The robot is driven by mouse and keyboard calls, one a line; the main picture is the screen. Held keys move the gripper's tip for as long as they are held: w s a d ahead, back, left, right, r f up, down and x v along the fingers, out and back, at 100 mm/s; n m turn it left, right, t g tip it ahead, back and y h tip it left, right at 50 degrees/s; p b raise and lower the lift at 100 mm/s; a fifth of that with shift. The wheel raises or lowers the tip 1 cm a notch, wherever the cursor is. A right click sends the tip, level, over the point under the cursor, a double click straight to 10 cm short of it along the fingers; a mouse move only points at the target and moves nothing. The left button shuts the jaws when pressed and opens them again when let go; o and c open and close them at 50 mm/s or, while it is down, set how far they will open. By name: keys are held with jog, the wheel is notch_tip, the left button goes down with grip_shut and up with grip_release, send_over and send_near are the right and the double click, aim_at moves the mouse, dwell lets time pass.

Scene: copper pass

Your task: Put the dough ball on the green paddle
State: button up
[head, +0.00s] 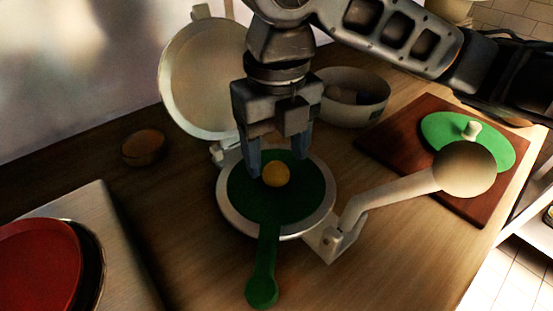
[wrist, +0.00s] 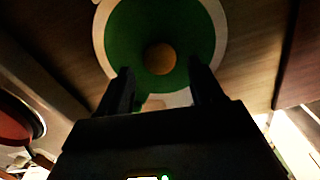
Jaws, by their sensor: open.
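In the wrist view, my gripper (wrist: 162,80) is open. The ball (wrist: 160,58) appears beyond the fingertips, with no visible finger contact. The paddle (wrist: 122,38) surrounds it there.
The press's raised lid (head: 195,80) stands behind, and its lever with a round knob (head: 464,169) extends right. A bowl (head: 352,98) stands at the back. A board (head: 400,135) with a green disc (head: 440,132) lies right. A brown round item (head: 144,147) and red disc (head: 38,262) are left.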

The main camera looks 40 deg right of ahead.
aim_at(277, 181)
notch_tip(277, 181, up, 9)
jog(key=shift+p, duration=0.35)
